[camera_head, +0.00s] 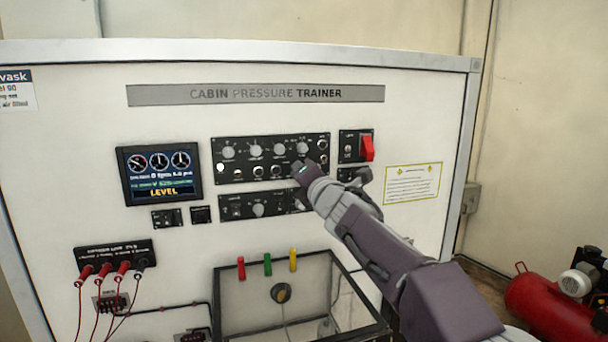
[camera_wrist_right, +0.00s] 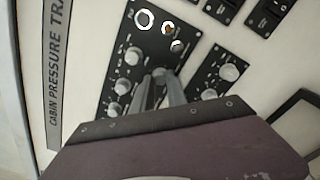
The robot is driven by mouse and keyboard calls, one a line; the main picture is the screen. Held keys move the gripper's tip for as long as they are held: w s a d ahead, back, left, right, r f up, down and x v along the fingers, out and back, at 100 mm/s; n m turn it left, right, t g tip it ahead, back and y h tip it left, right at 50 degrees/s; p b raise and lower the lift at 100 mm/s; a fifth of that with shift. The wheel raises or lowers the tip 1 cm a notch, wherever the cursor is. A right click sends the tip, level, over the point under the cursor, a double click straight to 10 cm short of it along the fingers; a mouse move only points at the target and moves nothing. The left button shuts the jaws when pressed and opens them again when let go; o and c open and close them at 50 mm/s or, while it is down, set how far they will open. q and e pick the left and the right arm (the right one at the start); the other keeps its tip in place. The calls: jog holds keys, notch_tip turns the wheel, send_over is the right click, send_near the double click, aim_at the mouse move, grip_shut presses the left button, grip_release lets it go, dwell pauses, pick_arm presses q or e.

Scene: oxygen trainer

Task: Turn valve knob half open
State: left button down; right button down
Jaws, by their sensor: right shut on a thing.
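My right gripper (camera_head: 303,172) reaches in from the lower right to the dark control panel (camera_head: 240,161) under the title strip. In the right wrist view its two grey fingers (camera_wrist_right: 161,93) are close together at the panel's lower row. They are shut on a small grey knob (camera_wrist_right: 158,73), taken as the valve knob, which is mostly hidden between the fingertips. In the head view the gripper covers this knob. Its turn angle and any marks around it cannot be read. My left gripper is in neither view.
Round knobs (camera_wrist_right: 133,57) stand close to the fingers. A lower panel with a knob (camera_head: 258,210) is just below. A red switch (camera_head: 367,148) is to the right, a display (camera_head: 159,173) to the left. A framed box (camera_head: 219,305) sits beneath.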

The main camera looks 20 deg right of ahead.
jog(key=shift+a+r+m+h+b, duration=0.1)
jog(key=shift+m+b, duration=0.15)
jog(key=shift+m, duration=2.3)
jog(key=shift+d+r+m+h+b, duration=0.1)
jog(key=shift+r+m+b, duration=0.1)
jog(key=shift+m, duration=2.4)
jog(key=shift+a+r+m+h+b, duration=0.1)
jog(key=shift+m+b, duration=0.15)
jog(key=shift+m, duration=2.3)
jog(key=c, duration=1.5)
grip_release()
jog(key=shift+o, duration=0.9)
jog(key=shift+w+f, duration=0.15)
jog(key=s+b, duration=0.1)
jog(key=s, duration=0.7)
jog(key=shift+s+f+b, duration=0.3)
jog(key=shift+s, duration=0.1)
